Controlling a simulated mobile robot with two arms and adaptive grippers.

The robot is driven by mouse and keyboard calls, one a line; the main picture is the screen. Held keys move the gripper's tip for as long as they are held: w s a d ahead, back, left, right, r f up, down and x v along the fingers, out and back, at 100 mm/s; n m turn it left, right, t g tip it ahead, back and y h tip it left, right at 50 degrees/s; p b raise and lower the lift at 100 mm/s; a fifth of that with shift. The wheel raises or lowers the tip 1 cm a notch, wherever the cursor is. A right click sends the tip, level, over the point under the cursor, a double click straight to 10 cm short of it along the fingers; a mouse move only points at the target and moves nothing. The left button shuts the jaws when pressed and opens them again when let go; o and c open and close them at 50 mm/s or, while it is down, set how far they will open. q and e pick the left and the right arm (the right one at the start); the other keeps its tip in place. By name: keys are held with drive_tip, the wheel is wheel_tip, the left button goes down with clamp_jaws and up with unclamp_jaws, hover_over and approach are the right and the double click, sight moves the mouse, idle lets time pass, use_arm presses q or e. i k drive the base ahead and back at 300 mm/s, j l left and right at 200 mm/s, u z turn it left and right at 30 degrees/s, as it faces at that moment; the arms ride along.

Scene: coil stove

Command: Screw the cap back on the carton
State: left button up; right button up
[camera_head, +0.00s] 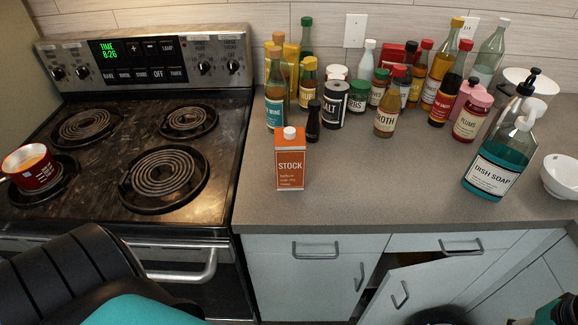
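An orange and white carton labelled STOCK (290,165) stands upright on the grey counter, near its left front part. A white round cap or spout (289,133) sits on its top. It is too small to tell whether this is a fitted cap or a bare spout. I see no separate loose cap on the counter. Neither of my grippers shows in the view.
Several bottles and jars crowd behind the carton, with a small dark bottle (313,121) close behind it. Dish soap (496,162) and a white bowl (562,176) stand right. The stove (140,150) holds a red pot (31,167). Counter right of the carton is clear. A cabinet door (425,285) is ajar.

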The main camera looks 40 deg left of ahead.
sight(290, 143)
drive_tip(key=k+j, duration=0.2)
drive_tip(key=k, duration=0.2)
drive_tip(key=k+j, duration=0.25)
drive_tip(key=k, duration=0.2)
